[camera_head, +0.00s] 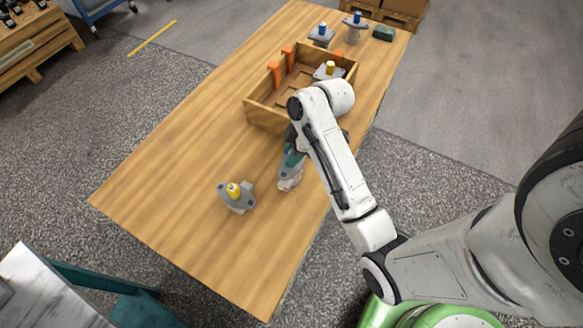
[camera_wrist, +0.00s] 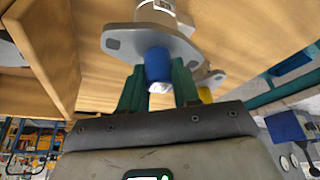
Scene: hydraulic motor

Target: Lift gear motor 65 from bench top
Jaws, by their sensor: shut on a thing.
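A grey motor with a mounting flange (camera_wrist: 118,42) and a blue shaft cap (camera_wrist: 158,66) is in my gripper (camera_wrist: 160,88). The teal fingers are shut on the blue cap, one on each side. In the head view my gripper (camera_head: 293,158) is over the bench top (camera_head: 185,160), and the held motor (camera_head: 289,182) shows just below it, partly covered. I cannot tell whether it touches the wood, and no number is readable. A second grey motor with a yellow cap (camera_head: 236,197) stands on the bench to the left.
A wooden tray (camera_head: 263,117) with orange pieces (camera_head: 274,72) and a yellow-capped motor (camera_head: 327,72) stands behind my gripper. Two blue-capped motors (camera_head: 321,36) and a dark green block (camera_head: 383,33) are at the far end. The bench's left side is clear.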

